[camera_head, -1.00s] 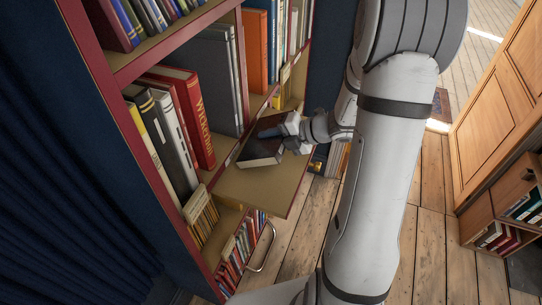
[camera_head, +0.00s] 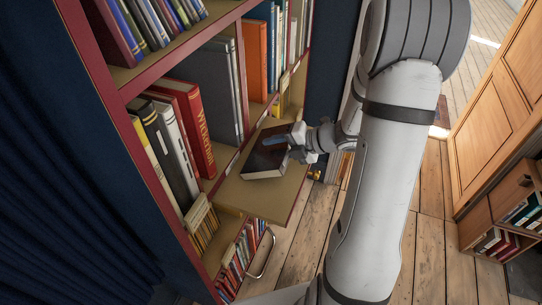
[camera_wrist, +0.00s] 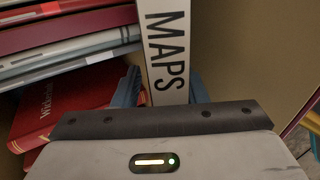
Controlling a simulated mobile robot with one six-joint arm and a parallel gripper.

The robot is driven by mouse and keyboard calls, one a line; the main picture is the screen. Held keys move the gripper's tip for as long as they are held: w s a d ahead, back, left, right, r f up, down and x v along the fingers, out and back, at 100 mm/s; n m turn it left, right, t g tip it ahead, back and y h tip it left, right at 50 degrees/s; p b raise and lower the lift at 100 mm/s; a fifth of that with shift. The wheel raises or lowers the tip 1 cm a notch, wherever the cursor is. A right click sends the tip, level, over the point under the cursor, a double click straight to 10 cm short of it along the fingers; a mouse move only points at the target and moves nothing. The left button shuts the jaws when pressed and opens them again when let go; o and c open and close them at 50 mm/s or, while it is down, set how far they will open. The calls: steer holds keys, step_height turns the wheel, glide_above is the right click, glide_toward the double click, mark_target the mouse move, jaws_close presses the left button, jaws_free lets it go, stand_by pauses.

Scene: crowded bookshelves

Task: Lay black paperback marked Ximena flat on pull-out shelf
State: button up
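A dark, black-covered book (camera_head: 265,160) lies flat, or nearly so, over the pull-out shelf (camera_head: 250,200). I cannot tell whether its underside touches the board. My gripper (camera_head: 285,142) reaches in from the right, with a blue finger over the cover; the other finger is hidden there. In the wrist view, the blue fingers of my gripper (camera_wrist: 165,92) stand close on both sides of a pale spine (camera_wrist: 165,45) reading MAPS, which appears to be this book's. It seems shut on the book. The name Ximena is not readable.
Upright books, including a red one (camera_head: 196,125), stand at the left behind the shelf board. A large grey-blue volume (camera_head: 207,85) stands behind the book. The board's near part is bare. Wooden floor (camera_head: 300,245) lies right of the bookcase.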

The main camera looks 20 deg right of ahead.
steer(key=p+v, duration=0.3)
steer(key=v, duration=0.2)
steer(key=shift+r+p, duration=0.25)
steer(key=shift+p, duration=0.05)
steer(key=shift+s+d, duration=0.25)
steer(key=shift+d, duration=0.1)
step_height(320, 180, up, 7)
steer(key=s+d+p, duration=0.1)
steer(key=d+p, duration=0.1)
steer(key=p, duration=0.2)
steer(key=shift+s+r+p, duration=0.2)
steer(key=shift+p, duration=0.1)
